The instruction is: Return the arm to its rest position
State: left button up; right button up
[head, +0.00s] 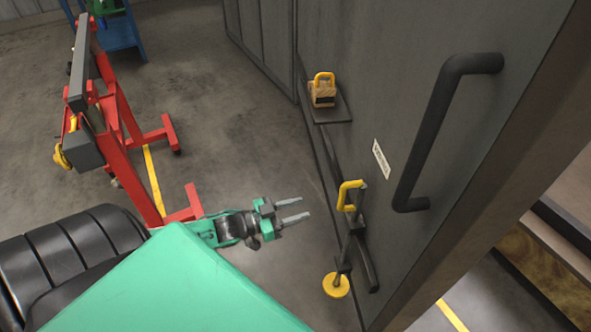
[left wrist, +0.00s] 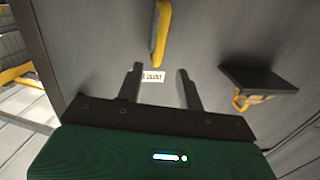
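My left gripper (head: 304,208) is in the middle of the head view, with its two grey fingers spread and pointing right. It is open, with nothing between the fingers. The left wrist view shows the same spread fingers (left wrist: 160,68) in front of a grey surface with a small white label. My left arm comes in from the lower left as a large green link. In the head view the fingertips are apart from a yellow handle (head: 349,196) on the grey door to their right. My right gripper is not in either view.
The grey door (head: 400,130) has a black bar handle (head: 440,130), a small shelf with a yellow-handled block (head: 323,92), and a yellow disc (head: 336,285) low down. A red stand (head: 125,150) is at the left. Bare floor (head: 215,120) lies between stand and door.

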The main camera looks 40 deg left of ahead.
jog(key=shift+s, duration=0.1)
